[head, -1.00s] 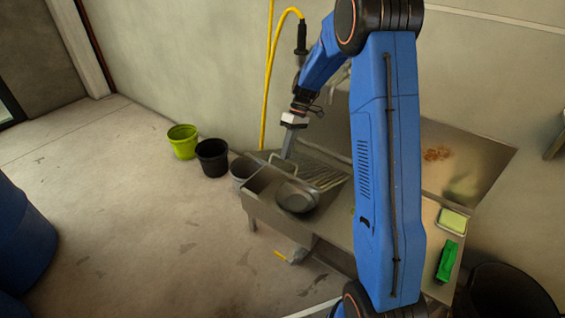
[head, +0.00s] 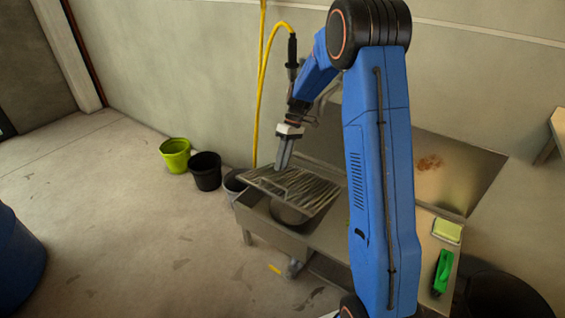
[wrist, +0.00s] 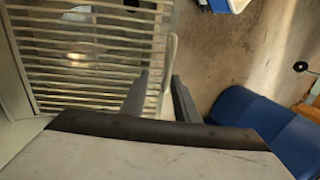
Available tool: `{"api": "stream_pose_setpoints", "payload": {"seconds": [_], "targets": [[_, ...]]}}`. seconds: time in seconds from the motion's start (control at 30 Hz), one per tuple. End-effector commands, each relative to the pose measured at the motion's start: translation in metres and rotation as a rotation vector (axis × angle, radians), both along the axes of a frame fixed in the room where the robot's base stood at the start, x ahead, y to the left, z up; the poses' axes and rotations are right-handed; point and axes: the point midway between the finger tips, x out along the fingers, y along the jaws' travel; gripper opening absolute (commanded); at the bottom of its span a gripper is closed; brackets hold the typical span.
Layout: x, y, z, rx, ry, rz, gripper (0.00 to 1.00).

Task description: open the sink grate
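The sink grate (head: 305,190) is a slatted metal rack. In the head view it hangs over the sink basin (head: 262,225), its near edge above the front rim. A round pan (head: 288,214) in the basin is partly hidden beneath it. My gripper (head: 282,167) points down at the grate's far left part. In the wrist view the grate's slats (wrist: 95,45) fill the upper left. My gripper (wrist: 160,76) has its two fingers apart, with a gap between them, beside the grate's right edge. I cannot tell whether they touch it.
A green bucket (head: 176,156), a black bucket (head: 206,172) and a grey bucket (head: 233,184) stand left of the sink. A yellow hose (head: 257,110) hangs behind. A sponge (head: 447,231) and green brush (head: 442,272) lie on the right counter. Floor at left is clear.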

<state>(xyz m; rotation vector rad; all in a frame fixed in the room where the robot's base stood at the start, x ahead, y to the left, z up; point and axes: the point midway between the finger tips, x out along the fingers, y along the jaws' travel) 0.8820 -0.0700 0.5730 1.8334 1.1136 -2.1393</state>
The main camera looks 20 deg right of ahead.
Motion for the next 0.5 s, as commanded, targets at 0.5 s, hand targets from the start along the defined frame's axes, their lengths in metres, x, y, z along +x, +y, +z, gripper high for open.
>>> {"api": "stream_pose_setpoints", "payload": {"seconds": [0.5], "targets": [[0.001, 0.0, 0.04, 0.0, -0.003, 0.001, 0.28]]}}
